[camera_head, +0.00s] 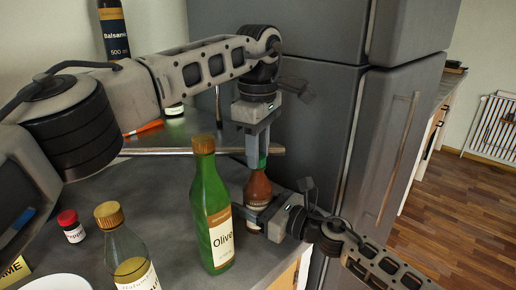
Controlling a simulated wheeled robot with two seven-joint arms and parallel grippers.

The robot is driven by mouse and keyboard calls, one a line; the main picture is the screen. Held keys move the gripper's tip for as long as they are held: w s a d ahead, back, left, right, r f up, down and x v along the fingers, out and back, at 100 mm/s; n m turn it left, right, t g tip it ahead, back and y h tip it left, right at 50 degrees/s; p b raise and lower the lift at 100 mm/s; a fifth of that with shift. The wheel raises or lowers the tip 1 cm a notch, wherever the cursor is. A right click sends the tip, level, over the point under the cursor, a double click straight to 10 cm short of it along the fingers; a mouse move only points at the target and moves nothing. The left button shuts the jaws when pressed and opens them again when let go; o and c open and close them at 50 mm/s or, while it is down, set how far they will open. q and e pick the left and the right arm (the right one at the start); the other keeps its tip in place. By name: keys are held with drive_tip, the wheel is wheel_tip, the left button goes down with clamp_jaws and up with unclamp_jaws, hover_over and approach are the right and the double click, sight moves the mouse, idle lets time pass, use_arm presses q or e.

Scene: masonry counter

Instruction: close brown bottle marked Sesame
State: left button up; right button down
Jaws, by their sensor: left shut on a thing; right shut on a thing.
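The brown bottle (258,188) stands upright on the counter, right of the green Olive bottle. Its label is partly hidden, so I cannot read it fully.
The tall green Olive bottle (213,215) stands close left of both grippers. A clear bottle with a gold cap (130,262), a small red-capped jar (72,229) and a white plate (55,283) are farther left. The grey fridge (312,125) stands behind. A dark Balsamic bottle (115,35) is at the back.

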use_arm(q)
drive_tip(key=m, duration=1.4)
drive_tip(key=shift+m, duration=0.4)
drive_tip(key=m, duration=0.3)
drive_tip(key=o, duration=0.9)
drive_tip(key=shift+r, duration=0.1)
